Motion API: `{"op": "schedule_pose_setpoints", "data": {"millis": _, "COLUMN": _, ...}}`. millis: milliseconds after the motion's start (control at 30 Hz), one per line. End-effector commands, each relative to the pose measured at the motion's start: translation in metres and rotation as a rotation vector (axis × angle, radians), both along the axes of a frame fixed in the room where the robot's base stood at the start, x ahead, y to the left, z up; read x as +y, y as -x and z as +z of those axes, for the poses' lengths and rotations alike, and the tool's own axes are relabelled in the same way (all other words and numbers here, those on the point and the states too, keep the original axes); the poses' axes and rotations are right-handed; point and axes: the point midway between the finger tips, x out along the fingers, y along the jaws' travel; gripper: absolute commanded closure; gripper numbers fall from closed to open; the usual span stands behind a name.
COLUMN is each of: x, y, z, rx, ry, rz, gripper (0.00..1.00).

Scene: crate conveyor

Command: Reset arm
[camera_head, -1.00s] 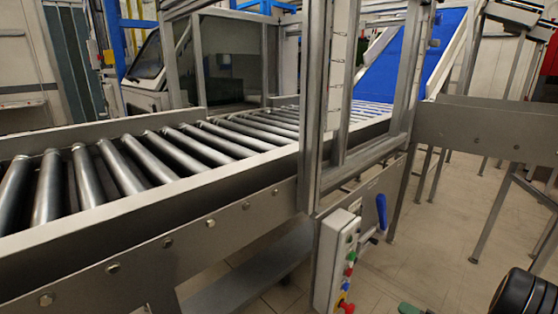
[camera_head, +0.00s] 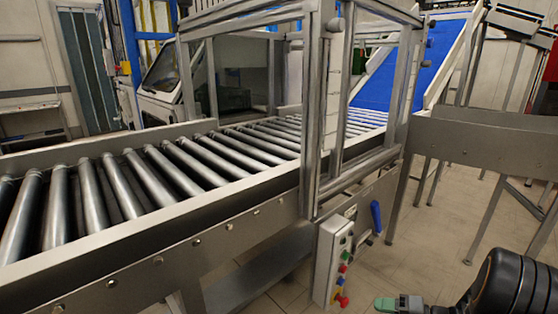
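The black ribbed end of my arm (camera_head: 512,283) shows at the lower right corner. To its left, a small grey and green piece (camera_head: 398,303) that looks like the tip of my gripper sits at the bottom edge. Most of it is cut off by the frame, so I cannot see two fingers or whether they are open or shut. Nothing held is visible. The tip is to the right of the control box (camera_head: 332,262), apart from it in the picture.
A roller conveyor (camera_head: 190,165) crosses from the left, its visible rollers empty, passing through a metal frame (camera_head: 312,110). A blue incline (camera_head: 440,55) rises behind. A grey metal chute (camera_head: 485,140) stands right, above tiled floor.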

Motion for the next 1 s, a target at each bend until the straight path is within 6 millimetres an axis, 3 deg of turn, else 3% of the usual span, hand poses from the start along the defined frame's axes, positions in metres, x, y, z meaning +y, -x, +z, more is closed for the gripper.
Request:
{"op": "schedule_pose_setpoints", "data": {"millis": 33, "x": 0.013, "y": 0.003, "z": 0.032, "rx": 0.025, "ry": 0.04, "rz": 0.052, "gripper": 0.54}}
{"op": "schedule_pose_setpoints", "data": {"millis": 167, "x": 0.046, "y": 0.018, "z": 0.091, "rx": 0.115, "ry": 0.185, "rz": 0.193, "gripper": 0.54}}
{"op": "schedule_pose_setpoints", "data": {"millis": 300, "x": 0.079, "y": 0.043, "z": 0.165, "rx": 0.206, "ry": 0.431, "rz": 0.334, "gripper": 0.54}}
{"op": "schedule_pose_setpoints", "data": {"millis": 600, "x": 0.105, "y": 0.085, "z": 0.306, "rx": 0.184, "ry": 0.99, "rz": 0.398, "gripper": 0.54}}
{"op": "schedule_pose_setpoints", "data": {"millis": 800, "x": 0.107, "y": 0.095, "z": 0.373, "rx": 0.064, "ry": 1.22, "rz": 0.328, "gripper": 0.54}}
{"op": "schedule_pose_setpoints", "data": {"millis": 1000, "x": 0.108, "y": 0.098, "z": 0.405, "rx": -0.022, "ry": 1.317, "rz": 0.272, "gripper": 0.54}}
